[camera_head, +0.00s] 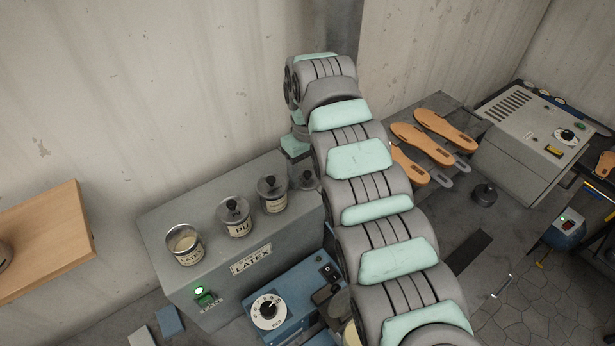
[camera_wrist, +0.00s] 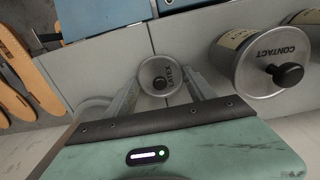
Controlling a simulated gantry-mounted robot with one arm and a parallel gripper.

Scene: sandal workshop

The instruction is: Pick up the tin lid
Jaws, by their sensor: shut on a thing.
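The tin lid (camera_wrist: 148,68) is a grey metal disc marked LATEX, with a dark knob. In the wrist view it sits between the two fingertips of my gripper (camera_wrist: 161,82), which is shut on it. In the head view the lid (camera_head: 307,184) shows at the back right of the grey cabinet top, beside my arm. My fingertips are mostly hidden there. An open tin (camera_head: 185,250) with pale cream contents stands at the left end of the cabinet. I cannot tell whether the lid touches the cabinet top.
Lidded tins stand on the grey cabinet (camera_head: 160,225): the PU tin (camera_head: 237,228) and the CONTACT tin (camera_wrist: 240,65), close to the right of my gripper in the wrist view. A blue device (camera_head: 295,300) stands in front. Orange soles (camera_head: 445,130) lie on a rack at the right.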

